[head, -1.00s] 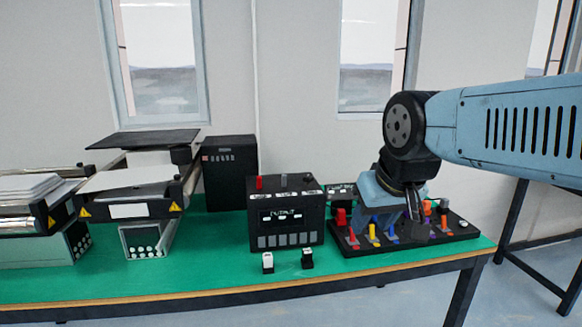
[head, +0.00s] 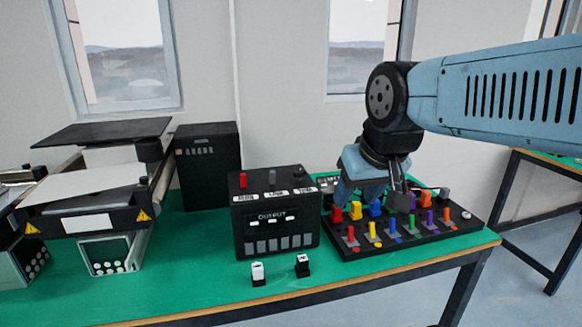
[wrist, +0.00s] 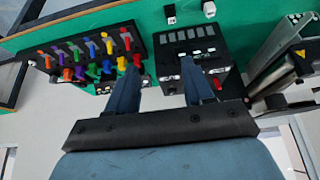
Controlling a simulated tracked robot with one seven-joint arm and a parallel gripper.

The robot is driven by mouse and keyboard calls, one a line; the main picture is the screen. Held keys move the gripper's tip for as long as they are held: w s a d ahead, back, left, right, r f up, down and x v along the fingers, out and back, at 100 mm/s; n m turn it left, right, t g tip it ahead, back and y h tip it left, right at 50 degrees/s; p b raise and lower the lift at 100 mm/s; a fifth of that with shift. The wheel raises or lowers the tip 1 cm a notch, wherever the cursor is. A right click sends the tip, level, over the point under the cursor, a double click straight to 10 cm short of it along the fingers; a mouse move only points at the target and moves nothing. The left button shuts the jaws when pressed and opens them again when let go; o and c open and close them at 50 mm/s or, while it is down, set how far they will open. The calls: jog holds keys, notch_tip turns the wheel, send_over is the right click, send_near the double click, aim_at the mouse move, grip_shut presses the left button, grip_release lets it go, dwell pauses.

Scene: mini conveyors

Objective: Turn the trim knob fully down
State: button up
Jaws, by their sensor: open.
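A black box marked OUTPUT (head: 276,240) stands on the green table, with a red knob (head: 242,180), a grey knob (head: 272,177) and a small black knob (head: 299,180) along its top. Each has a white label; the right one, by the black knob, seems to read TRIM but is too small to be sure. The box (wrist: 190,42) appears upside down in the wrist view. My gripper (head: 398,192) is open and empty, right of the box, over the back of the coloured-switch panel. In the wrist view my gripper (wrist: 160,68) has its fingers spread, one overlapping the box.
A black panel (head: 350,250) with several coloured levers and knobs stands close right of the box. Two small white-and-black blocks (head: 257,273) sit in front. A tall black cabinet (head: 208,168) and a conveyor (head: 90,218) are to the left. Green tabletop (head: 190,290) is clear front left.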

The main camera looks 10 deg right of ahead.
jog(key=shift+o, duration=1.1)
jog(key=w+r+m+g, duration=0.1)
jog(key=w+r+m, duration=0.3)
jog(key=w, duration=0.4)
jog(key=shift+w+r, duration=0.3)
jog(key=shift+r, duration=0.05)
jog(key=m+g, duration=0.5)
jog(key=m, duration=0.8)
send_over(298, 171)
notch_tip(298, 171, down, 2)
jog(key=f, duration=0.1)
notch_tip(298, 171, down, 12)
jog(key=shift+d+f, duration=0.15)
jog(key=shift+f, duration=0.1)
jog(key=c, duration=1.1)
jog(key=shift+w, duration=0.1)
